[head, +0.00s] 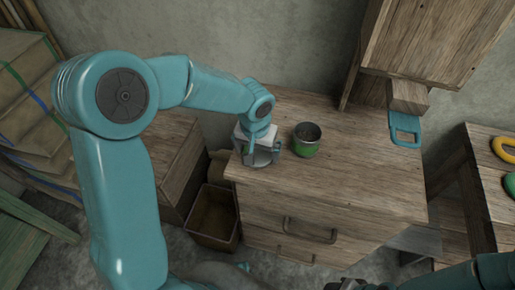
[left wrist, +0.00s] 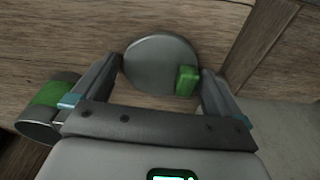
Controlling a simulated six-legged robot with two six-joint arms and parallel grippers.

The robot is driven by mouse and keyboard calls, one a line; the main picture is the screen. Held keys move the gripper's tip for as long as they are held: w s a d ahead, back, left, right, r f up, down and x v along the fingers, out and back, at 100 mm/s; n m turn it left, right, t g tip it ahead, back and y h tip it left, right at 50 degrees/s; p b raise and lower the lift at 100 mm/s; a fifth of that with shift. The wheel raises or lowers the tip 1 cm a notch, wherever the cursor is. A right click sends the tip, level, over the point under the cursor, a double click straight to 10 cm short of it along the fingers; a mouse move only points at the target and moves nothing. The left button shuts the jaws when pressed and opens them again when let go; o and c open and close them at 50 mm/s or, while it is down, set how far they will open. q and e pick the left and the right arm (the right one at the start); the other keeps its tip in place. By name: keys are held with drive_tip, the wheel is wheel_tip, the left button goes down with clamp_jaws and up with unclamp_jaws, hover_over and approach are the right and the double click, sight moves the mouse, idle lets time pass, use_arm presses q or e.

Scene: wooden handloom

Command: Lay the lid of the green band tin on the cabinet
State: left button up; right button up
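The green band tin (head: 306,140) stands upright and open on the cabinet top (head: 350,180). Its side shows at the lower left of the left wrist view (left wrist: 50,98). The lid, a grey disc (left wrist: 152,62) with a green block-shaped knob (left wrist: 187,80), is on the cabinet top near its left front edge, left of the tin. My left gripper (head: 262,158) is right over the lid and partly hides it in the head view. Its fingers are wide apart, with the knob between them, nearer one finger. My right gripper (head: 346,285) is barely in view at the bottom edge.
A blue-handled tool (head: 405,128) lies at the cabinet's right rear, by a wooden block (head: 408,96). A bin (head: 214,215) stands on the floor left of the cabinet. A side table (head: 485,180) with coloured rings is at right. The cabinet's middle is clear.

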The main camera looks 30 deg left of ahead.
use_arm(q)
drive_tip(key=shift+r, duration=0.3)
wheel_tip(320, 180, up, 12)
drive_tip(key=s+p, duration=0.1)
drive_tip(key=p, duration=0.1)
drive_tip(key=shift+s+f, duration=0.2)
drive_tip(key=shift+s, duration=0.05)
drive_tip(key=shift+d, duration=0.1)
